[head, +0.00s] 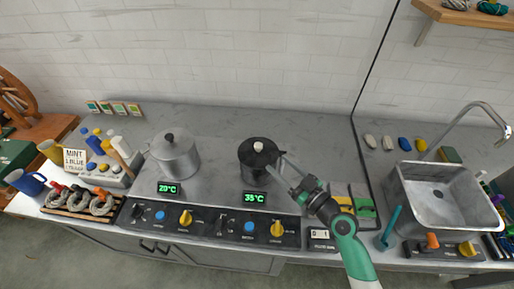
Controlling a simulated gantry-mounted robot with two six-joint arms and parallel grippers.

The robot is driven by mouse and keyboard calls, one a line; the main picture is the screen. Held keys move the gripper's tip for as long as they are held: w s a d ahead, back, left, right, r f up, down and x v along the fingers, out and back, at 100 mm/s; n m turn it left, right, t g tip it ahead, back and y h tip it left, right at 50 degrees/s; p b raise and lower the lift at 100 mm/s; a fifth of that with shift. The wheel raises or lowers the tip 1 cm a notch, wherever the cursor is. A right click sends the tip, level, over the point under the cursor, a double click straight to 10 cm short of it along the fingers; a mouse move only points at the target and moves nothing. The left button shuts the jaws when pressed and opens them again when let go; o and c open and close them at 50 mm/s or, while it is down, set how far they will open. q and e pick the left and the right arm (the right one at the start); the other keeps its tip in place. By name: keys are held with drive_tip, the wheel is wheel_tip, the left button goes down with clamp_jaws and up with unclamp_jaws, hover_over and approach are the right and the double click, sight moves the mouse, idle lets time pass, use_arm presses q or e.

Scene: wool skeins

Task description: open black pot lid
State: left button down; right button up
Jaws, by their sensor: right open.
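The black pot (260,172) stands on the counter right of centre, behind the display reading 35°C. I cannot tell whether a finger touches the pot. My left gripper is not in view.
A silver pot (176,158) with a lid stands to the left. A control panel with knobs (185,219) runs along the front edge. A sink (445,195) with a tap is at the right.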

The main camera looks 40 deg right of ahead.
sight(261, 148)
drive_tip(key=w, duration=1.1)
drive_tip(key=shift+d+b, duration=0.3)
drive_tip(key=shift+b, duration=0.1)
clamp_jaws()
idle(0.6)
